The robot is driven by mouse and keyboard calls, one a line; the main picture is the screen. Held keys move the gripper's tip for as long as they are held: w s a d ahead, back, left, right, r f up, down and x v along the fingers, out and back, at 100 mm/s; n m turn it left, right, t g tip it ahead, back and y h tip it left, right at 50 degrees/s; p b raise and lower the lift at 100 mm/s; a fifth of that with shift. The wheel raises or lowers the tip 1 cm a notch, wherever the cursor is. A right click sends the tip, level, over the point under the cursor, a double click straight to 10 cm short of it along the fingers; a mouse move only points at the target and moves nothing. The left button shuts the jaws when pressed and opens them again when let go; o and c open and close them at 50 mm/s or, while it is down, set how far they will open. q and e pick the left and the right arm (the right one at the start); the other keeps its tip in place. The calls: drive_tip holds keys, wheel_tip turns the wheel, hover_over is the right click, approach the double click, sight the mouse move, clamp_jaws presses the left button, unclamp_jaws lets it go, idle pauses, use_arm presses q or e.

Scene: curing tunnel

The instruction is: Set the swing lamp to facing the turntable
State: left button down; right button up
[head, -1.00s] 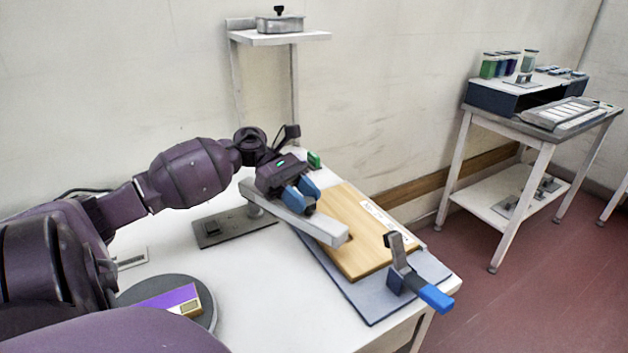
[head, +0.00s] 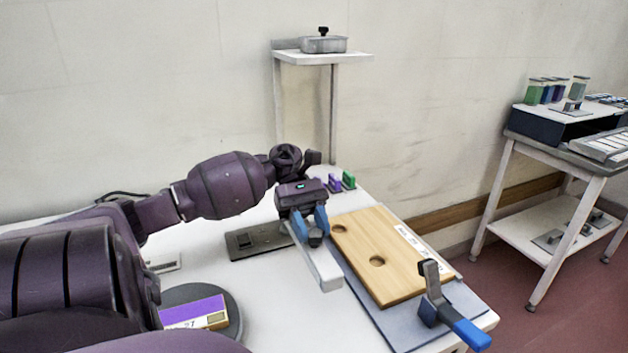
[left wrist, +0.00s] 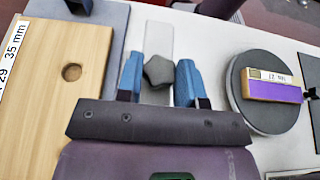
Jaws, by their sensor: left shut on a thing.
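The swing lamp is a pale grey bar (head: 321,268) reaching out from a dark base plate (head: 262,241) on the white table. It points toward the front, beside the left edge of the wooden board. My left gripper (head: 314,232) is shut on the lamp's dark knob, with its blue fingers on either side. The knob (left wrist: 157,72) shows between the fingers in the left wrist view. The turntable, a dark grey disc (head: 228,328), lies to the left of the lamp and carries a purple block (head: 190,312). My right gripper is not in view.
A wooden board (head: 385,248) with holes lies on a grey-blue mat (head: 463,297), with a blue-handled clamp (head: 440,300) at its front. Small purple and green pieces (head: 342,182) stand behind. A wall shelf (head: 322,57) holds a metal box. Bare table separates lamp and turntable.

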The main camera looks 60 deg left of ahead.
use_arm(q)
drive_tip(key=c, duration=0.8)
unclamp_jaws()
drive_tip(key=shift+o, duration=0.2)
drive_tip(key=shift+b+v, duration=0.35)
drive_tip(key=shift+v, duration=5.05)
